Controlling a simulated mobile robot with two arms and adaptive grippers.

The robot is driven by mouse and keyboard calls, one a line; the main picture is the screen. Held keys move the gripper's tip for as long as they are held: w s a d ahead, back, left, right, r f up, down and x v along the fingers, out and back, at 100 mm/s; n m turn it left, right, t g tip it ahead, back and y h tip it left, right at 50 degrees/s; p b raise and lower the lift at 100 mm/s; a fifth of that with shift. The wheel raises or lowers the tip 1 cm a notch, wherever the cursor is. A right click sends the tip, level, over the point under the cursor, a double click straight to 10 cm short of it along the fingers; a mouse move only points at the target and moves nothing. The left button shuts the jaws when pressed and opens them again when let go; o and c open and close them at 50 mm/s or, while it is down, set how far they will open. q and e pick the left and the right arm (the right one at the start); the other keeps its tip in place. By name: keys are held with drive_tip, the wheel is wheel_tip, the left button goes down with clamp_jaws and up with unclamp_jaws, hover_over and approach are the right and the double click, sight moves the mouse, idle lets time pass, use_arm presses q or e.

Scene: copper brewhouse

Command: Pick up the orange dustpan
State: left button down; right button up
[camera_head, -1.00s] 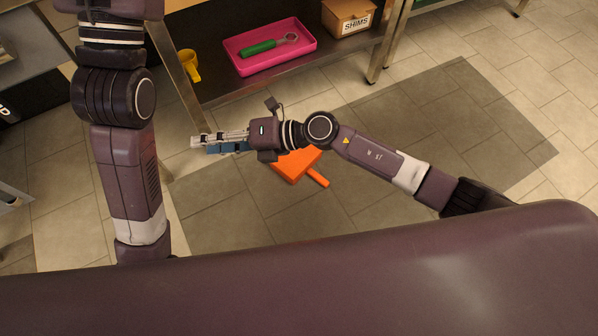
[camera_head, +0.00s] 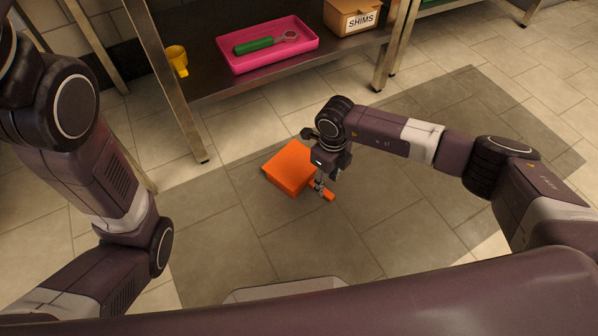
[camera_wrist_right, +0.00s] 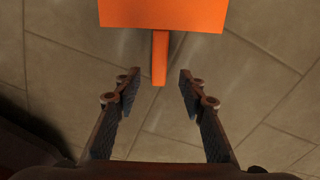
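The orange dustpan (camera_head: 288,168) lies on the tiled floor in front of the shelf, its handle (camera_head: 328,195) pointing toward the lower right. My right gripper (camera_head: 320,187) is above the handle and points down, hiding part of it. In the right wrist view the dustpan's pan (camera_wrist_right: 165,14) is at the top edge, cut off. Its handle (camera_wrist_right: 160,60) points down between the two fingers of my right gripper (camera_wrist_right: 158,90), which are open and do not touch it. My left arm is at the left of the head view; its gripper is out of view.
A metal shelf stands behind, with a pink tray (camera_head: 312,45) holding a green-handled tool (camera_head: 265,43), a yellow mug (camera_head: 177,60) and a cardboard box marked SHIMS (camera_head: 345,14). A shelf leg (camera_head: 180,100) stands left of the dustpan. The floor around the dustpan is clear.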

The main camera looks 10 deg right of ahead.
wheel_tip(320, 180, down, 5)
drive_tip(key=b, duration=0.4)
drive_tip(key=shift+w+a+r, duration=0.1)
drive_tip(key=shift+a, duration=0.05)
clamp_jaws()
drive_tip(key=shift+r, duration=0.1)
